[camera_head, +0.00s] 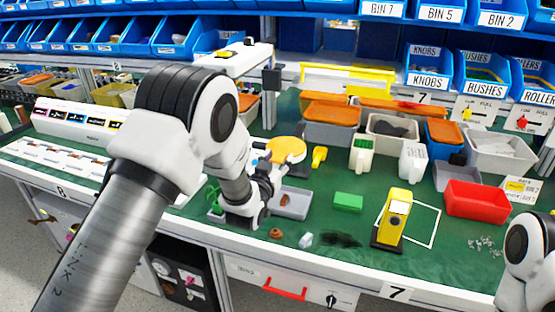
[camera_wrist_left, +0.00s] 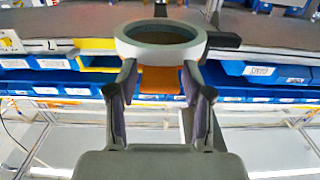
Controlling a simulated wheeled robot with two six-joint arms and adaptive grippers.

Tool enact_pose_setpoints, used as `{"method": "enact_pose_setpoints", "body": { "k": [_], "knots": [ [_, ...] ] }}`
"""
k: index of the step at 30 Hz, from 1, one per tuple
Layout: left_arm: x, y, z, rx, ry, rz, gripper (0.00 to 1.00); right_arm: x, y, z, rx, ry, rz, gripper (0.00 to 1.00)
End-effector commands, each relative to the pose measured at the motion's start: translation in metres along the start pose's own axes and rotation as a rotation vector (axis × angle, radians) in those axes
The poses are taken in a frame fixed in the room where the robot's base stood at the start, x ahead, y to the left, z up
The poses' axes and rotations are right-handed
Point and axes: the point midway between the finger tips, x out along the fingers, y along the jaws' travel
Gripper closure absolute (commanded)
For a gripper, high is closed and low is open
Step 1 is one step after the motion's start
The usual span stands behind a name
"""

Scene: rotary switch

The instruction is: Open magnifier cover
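A round orange disc (camera_head: 285,150), which looks like the magnifier cover, sits above the bench just right of my left gripper (camera_head: 266,174) in the head view. The left wrist view shows a pale round ring (camera_wrist_left: 160,42), likely the magnifier's rim, with a dark tab at its right. My left gripper (camera_wrist_left: 160,82) is open there, with its two fingers apart just below the ring. An orange patch (camera_wrist_left: 160,80) shows between the fingers; I cannot tell whether it is the cover or a bin behind. My right gripper is out of view; only part of my right arm shows.
A yellow device (camera_head: 394,218), a green block (camera_head: 348,202) and a red bin (camera_head: 476,199) stand on the green bench to the right. A grey tray (camera_head: 291,204) lies close to my left gripper. Orange-lidded bins (camera_head: 330,119) stand behind. Blue bins line the shelf.

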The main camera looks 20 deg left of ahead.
Motion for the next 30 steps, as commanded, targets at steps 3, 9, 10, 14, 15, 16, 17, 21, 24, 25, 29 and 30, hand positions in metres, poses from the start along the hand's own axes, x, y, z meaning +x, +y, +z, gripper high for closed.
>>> {"method": "enact_pose_setpoints", "body": {
  "k": [3, 9, 10, 14, 15, 16, 17, 21, 24, 25, 29, 30],
  "knots": [
    [0.000, 0.000, 0.000, 0.000, 0.001, -0.001, 1.00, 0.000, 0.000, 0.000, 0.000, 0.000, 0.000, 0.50],
    [0.001, -0.001, -0.002, 0.000, 0.003, -0.002, 1.00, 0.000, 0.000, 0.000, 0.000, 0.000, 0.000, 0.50],
    [0.001, -0.001, -0.002, 0.000, 0.002, -0.002, 1.00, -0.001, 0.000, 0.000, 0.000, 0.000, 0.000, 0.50],
    [0.001, -0.001, -0.007, -0.001, -0.009, -0.002, 1.00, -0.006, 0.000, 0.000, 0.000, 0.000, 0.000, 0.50],
    [0.002, -0.001, -0.009, -0.001, -0.016, -0.002, 1.00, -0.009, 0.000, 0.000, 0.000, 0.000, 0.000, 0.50],
    [0.002, -0.001, -0.011, -0.001, -0.024, -0.002, 1.00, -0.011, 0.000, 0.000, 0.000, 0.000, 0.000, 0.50],
    [0.002, -0.001, -0.013, -0.001, -0.032, -0.002, 1.00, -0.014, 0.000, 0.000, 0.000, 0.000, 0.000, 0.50],
    [0.003, -0.001, -0.025, -0.001, -0.091, -0.002, 1.00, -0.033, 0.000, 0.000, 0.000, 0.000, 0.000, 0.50],
    [0.005, -0.001, -0.036, -0.001, -0.155, -0.002, 1.00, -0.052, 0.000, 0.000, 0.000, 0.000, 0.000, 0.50],
    [0.005, -0.001, -0.040, -0.001, -0.176, -0.001, 1.00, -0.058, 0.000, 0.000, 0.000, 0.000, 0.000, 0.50],
    [0.010, 0.000, -0.056, -0.001, -0.283, -0.001, 1.00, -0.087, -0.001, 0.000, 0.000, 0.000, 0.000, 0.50],
    [0.011, 0.000, -0.061, -0.001, -0.319, -0.001, 1.00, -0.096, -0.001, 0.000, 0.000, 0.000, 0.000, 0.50]
  ]
}}
